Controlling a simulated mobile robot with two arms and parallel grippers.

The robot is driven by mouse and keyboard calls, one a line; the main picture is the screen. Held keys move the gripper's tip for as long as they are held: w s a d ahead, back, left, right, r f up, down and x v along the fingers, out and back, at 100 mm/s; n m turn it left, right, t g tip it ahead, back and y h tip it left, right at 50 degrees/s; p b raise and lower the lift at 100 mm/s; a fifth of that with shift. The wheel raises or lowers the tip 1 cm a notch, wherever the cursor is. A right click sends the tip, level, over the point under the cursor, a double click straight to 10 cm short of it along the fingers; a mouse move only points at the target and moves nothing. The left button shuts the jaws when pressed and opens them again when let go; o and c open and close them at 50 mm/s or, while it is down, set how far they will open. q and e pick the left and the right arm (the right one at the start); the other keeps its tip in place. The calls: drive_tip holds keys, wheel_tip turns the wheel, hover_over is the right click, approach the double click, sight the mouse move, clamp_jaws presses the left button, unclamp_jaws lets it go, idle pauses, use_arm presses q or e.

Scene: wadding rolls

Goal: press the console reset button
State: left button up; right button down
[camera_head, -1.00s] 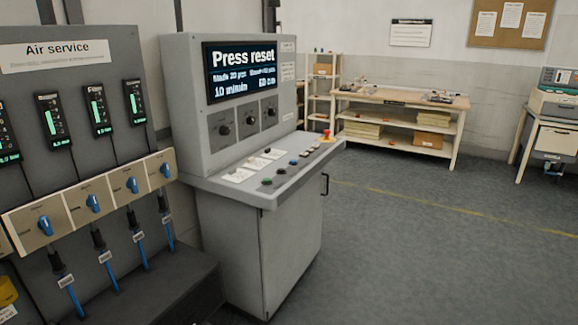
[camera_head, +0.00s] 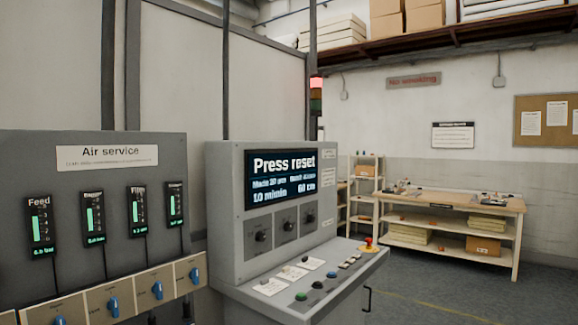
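The grey console (camera_head: 225,205) stands in the middle of the head view. Its screen (camera_head: 281,178) reads "Press reset". A red mushroom button (camera_head: 368,241) on a yellow base sits at the far end. Labels near the buttons are too small to read, so I cannot tell which is reset. Neither of my grippers is in view.
The air service panel (camera_head: 95,190) with gauges and blue valve knobs stands left of the console. A wooden workbench (camera_head: 452,203) and a shelf rack (camera_head: 361,169) stand behind to the right. A stack light (camera_head: 316,88) glows red. Floor (camera_head: 440,292) right of the console is clear.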

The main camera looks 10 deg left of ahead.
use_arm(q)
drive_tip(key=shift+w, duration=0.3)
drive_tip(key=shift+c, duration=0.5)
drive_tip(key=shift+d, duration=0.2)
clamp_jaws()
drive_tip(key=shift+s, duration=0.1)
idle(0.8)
